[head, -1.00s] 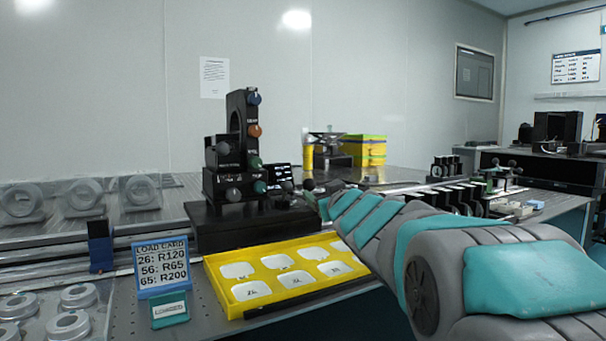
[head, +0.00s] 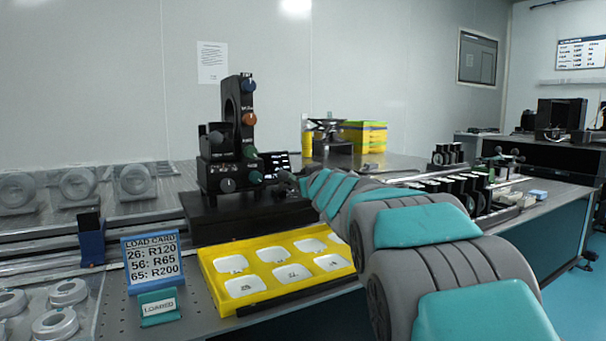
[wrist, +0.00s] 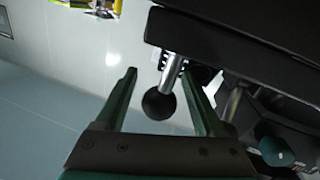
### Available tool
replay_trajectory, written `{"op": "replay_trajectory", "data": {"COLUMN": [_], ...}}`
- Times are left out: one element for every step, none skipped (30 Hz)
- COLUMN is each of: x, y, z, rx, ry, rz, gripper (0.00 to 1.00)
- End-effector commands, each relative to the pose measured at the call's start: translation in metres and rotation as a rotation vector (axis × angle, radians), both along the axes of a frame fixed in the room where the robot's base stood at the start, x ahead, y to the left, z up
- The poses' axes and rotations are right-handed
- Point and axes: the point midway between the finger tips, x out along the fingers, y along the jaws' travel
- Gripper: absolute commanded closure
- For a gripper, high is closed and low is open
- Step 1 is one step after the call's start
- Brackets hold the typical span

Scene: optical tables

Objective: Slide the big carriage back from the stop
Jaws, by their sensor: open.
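The big carriage (head: 245,220) is a broad black block on the rail, bearing a tall black ring-shaped mount (head: 237,112) with blue, orange and green knobs. In the wrist view, my gripper (wrist: 158,72) is open. A black ball knob (wrist: 158,104) on a short metal rod lies between its two dark green fingers, with a visible gap to the left finger and a smaller one to the right. The rod comes from a dark block (wrist: 225,40) at upper right. In the head view my arm reaches to the carriage's right side and its links hide the gripper. I cannot make out the stop.
A yellow tray (head: 215,285) with white pads lies in front of the carriage. A load card (head: 153,262), a small green "LOADED" sign (head: 158,307) and a blue holder (head: 91,247) stand left of it. Several optics (head: 478,195) line the rail at right.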

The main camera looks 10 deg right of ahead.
Motion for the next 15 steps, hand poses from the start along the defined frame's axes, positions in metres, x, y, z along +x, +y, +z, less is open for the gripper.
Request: {"op": "replay_trajectory", "data": {"x": [0.0022,0.003,0.0037,0.004,0.004,0.0041,0.0042,0.0041,0.004,0.004,0.004,0.004,0.004,0.0039,0.0039], "y": [0.0004,0.0005,0.0006,0.0007,0.0007,0.0007,0.0006,0.0006,0.0006,0.0005,0.0005,0.0005,0.0004,0.0005,0.0004], "z": [0.0004,0.0006,0.0008,0.001,0.0011,0.0011,0.0011,0.001,0.0011,0.001,0.001,0.001,0.0008,0.001,0.0008], "rx": [0.0,0.0,-0.001,-0.001,-0.001,-0.001,0.0,-0.001,0.0,0.0,0.0,0.0,0.0,0.0,0.0], "ry": [-0.001,-0.001,-0.001,-0.002,-0.002,-0.002,-0.002,-0.002,-0.002,-0.002,-0.001,-0.001,-0.001,-0.001,-0.001], "rz": [0.0,0.0,0.0,0.0,0.0,0.0,-0.001,-0.001,-0.001,-0.001,-0.001,-0.001,-0.001,-0.001,-0.001], "gripper": [0.29,0.29,0.29,0.29,0.29,0.29,0.29,0.29,0.29,0.29,0.29,0.32,0.36,0.39,0.44]}}
